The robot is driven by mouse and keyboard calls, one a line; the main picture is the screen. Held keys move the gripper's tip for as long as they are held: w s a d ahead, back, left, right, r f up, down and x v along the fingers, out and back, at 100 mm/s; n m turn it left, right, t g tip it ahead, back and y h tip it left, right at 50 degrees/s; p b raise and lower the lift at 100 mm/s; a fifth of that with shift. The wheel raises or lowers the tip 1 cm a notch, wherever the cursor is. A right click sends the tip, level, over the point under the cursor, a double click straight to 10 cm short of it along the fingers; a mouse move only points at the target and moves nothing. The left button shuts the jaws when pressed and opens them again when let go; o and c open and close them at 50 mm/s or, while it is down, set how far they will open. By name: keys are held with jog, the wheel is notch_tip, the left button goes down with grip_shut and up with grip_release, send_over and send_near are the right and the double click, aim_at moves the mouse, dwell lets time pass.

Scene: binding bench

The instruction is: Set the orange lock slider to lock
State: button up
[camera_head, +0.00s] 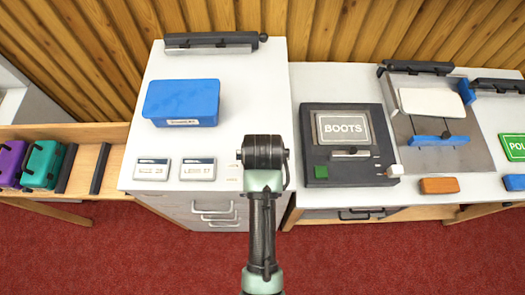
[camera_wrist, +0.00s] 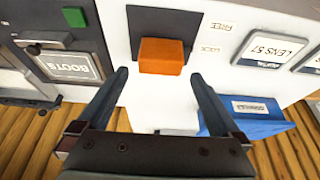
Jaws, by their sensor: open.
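The orange lock slider (camera_wrist: 162,56) shows in the wrist view as an orange block at the lower end of a dark plate (camera_wrist: 147,21) on the white bench top. In the head view my arm and gripper (camera_head: 264,158) hide the slider.
A blue box (camera_head: 182,102) and two LENS label plates (camera_head: 198,169) stand left of my gripper. A dark BOOTS device (camera_head: 318,172) with a green button is to the right. Farther right is a grey clamp board (camera_head: 470,148) and an orange block (camera_head: 439,185).

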jog(key=v, duration=0.9)
jog(key=shift+b, duration=0.4)
jog(key=shift+w, duration=0.1)
